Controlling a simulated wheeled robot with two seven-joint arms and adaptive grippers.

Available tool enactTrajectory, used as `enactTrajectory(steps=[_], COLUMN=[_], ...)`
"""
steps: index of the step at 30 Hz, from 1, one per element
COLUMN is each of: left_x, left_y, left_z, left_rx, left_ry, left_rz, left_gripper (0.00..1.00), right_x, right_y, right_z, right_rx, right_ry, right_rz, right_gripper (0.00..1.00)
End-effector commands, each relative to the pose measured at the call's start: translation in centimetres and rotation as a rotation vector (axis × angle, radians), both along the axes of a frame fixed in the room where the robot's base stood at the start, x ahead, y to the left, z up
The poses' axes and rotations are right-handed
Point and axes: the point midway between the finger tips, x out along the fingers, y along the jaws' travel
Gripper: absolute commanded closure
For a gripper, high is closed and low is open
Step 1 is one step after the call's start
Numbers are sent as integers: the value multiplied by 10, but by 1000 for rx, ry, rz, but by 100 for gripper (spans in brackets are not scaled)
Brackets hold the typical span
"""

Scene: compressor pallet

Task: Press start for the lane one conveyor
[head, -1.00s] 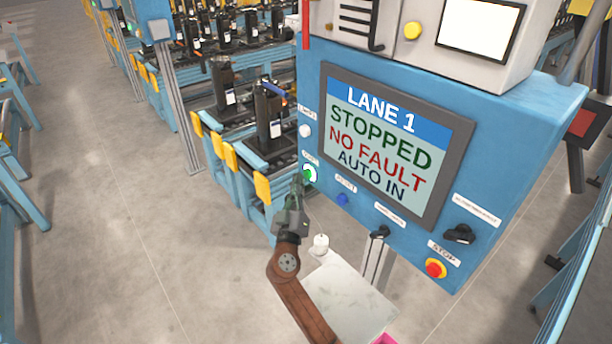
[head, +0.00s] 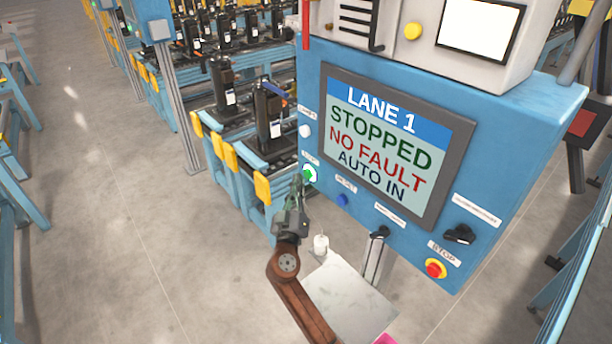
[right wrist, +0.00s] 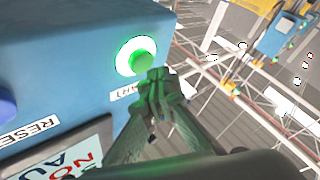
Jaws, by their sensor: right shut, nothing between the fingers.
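The blue control panel (head: 490,180) carries a screen (head: 388,142) reading LANE 1, STOPPED, NO FAULT, AUTO IN. The green start button (head: 309,174) with a pale ring sits at the panel's left edge. It also shows in the right wrist view (right wrist: 140,62), green inside a bright white ring. My right gripper (head: 299,186) is shut and empty, its tips just below the button in the head view. In the right wrist view its closed fingertips (right wrist: 157,80) are very close to the button's lower edge; I cannot tell if they touch. My left gripper is not in view.
A blue reset button (head: 342,200), a black selector (head: 379,232), another black knob (head: 460,234) and a red stop button (head: 436,268) share the panel. A white button (head: 305,131) sits above start. A pale shelf (head: 350,300) lies below. Conveyors stand behind at left.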

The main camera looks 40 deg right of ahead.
Motion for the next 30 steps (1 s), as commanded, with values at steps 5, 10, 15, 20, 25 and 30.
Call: enactTrajectory(steps=[5,10,15,20,25,30], left_x=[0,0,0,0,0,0], left_y=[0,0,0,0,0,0], left_z=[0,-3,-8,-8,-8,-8], left_rx=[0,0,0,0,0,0], left_ry=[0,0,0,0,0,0], left_rz=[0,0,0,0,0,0], left_gripper=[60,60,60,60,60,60], right_x=[0,0,0,0,0,1], right_y=[0,-3,-8,-9,-9,-10], right_z=[0,-1,-1,0,0,0], right_rx=[0,0,1,0,0,0], right_ry=[0,-1,-1,0,0,0], right_rz=[0,-1,-1,0,0,0], right_gripper=[100,100,100,100,100,100])
